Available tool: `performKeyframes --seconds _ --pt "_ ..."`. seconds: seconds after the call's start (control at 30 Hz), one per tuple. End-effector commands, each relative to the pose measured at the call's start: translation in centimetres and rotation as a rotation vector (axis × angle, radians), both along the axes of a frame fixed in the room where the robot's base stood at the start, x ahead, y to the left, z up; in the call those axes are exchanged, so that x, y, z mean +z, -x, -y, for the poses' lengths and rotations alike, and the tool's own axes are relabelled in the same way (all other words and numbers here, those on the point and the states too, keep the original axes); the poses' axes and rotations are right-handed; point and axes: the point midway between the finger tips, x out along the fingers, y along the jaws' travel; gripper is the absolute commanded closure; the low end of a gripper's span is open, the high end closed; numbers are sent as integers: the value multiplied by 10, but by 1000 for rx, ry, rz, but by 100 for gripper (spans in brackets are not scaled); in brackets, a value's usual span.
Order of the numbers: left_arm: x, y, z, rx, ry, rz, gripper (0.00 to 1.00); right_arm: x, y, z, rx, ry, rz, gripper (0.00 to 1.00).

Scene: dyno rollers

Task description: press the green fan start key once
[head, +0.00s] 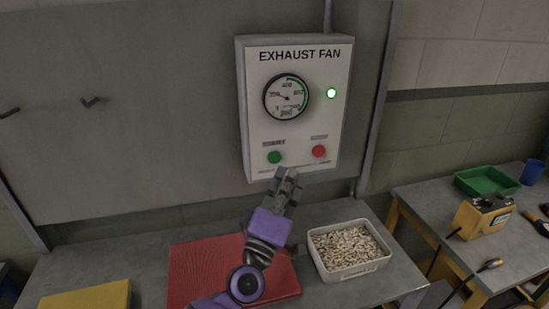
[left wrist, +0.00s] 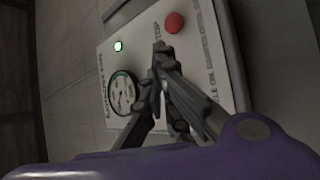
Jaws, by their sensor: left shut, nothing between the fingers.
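The exhaust fan box (head: 318,125) is a white panel on the grey wall. The green start key (head: 274,157) is at its lower left, and the red stop key (head: 319,151) is to the right of it. A round gauge (head: 286,96) and a lit green lamp (head: 331,93) are above. My left gripper (head: 287,174) is shut and empty, just below and slightly right of the green key in the head view. In the left wrist view my fingers (left wrist: 160,50) are in front of the panel; the red key (left wrist: 174,22) shows, the green key is hidden. My right gripper is out of view.
Below the box, a bench holds a red mat (head: 205,272), a white bin of pale pellets (head: 349,272) and a yellow item (head: 90,297). A second bench at right holds a green tray (head: 486,181) and a yellow device (head: 482,217).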

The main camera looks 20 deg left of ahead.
Motion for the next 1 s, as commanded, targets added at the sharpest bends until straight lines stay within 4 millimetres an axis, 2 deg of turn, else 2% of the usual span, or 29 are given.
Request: performKeyframes --seconds 0.3,1.0 --pt "1 21 14 -2 0 1 100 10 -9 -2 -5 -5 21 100" --pt "0 21 14 -1 0 0 100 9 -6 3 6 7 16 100"
